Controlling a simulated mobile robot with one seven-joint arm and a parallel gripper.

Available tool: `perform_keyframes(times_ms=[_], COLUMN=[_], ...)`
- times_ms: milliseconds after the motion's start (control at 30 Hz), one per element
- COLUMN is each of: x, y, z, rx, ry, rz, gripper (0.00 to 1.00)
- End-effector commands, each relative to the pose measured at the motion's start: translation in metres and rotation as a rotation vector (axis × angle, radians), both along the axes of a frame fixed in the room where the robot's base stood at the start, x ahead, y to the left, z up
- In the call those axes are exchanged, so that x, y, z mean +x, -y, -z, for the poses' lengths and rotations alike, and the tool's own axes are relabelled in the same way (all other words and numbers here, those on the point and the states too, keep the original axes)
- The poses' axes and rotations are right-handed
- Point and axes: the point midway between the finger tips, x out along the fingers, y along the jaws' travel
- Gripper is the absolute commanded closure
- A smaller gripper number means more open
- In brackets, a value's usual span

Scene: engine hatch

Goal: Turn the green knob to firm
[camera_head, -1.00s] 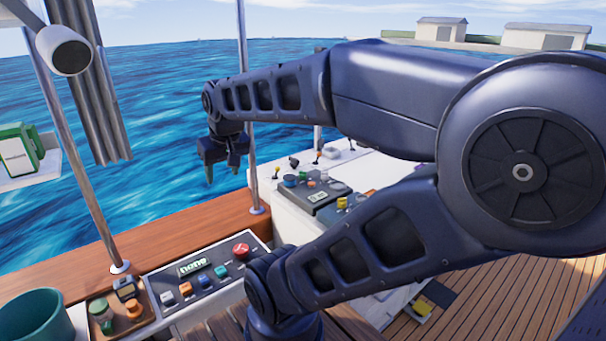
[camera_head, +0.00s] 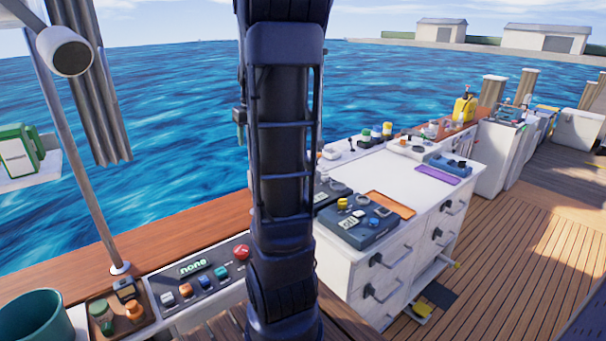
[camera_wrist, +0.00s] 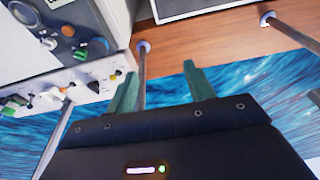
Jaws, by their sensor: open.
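Several green parts show, and no label lets me tell which is the task's knob. In the wrist view a small green part (camera_wrist: 10,107) is on a white panel at the left edge. My gripper (camera_wrist: 160,70) shows in the wrist view, fingers apart and nothing between them. In the head view my upright arm hides the gripper. The word "firm" is not readable anywhere.
A control panel (camera_head: 205,275) reading "none" has several coloured buttons. A teal mug (camera_head: 38,318) stands at the lower left. The white counter (camera_head: 410,172) carries several control boxes, with some clear top. A thin pole (camera_head: 90,190) rises at the left. The deck is open at the right.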

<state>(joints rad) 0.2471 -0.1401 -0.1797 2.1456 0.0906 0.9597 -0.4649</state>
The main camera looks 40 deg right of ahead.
Motion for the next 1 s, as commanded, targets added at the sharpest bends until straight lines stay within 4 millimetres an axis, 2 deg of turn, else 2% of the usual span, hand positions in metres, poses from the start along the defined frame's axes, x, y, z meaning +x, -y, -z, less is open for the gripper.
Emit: perform_keyframes(times_ms=[33, 300, 500, 700, 833, 1000], x=[0.009, 0.044, 0.060, 0.067, 0.067, 0.066], y=[0.016, 0.097, 0.161, 0.224, 0.255, 0.276], z=[0.007, 0.041, 0.075, 0.113, 0.134, 0.148], rx=[0.000, -0.003, -0.007, -0.014, -0.017, -0.018], ry=[-0.014, -0.070, -0.114, -0.160, -0.183, -0.199], rz=[0.006, 0.010, 0.010, 0.004, 0.000, -0.006], gripper=[0.47, 0.47, 0.47, 0.47, 0.47, 0.47])
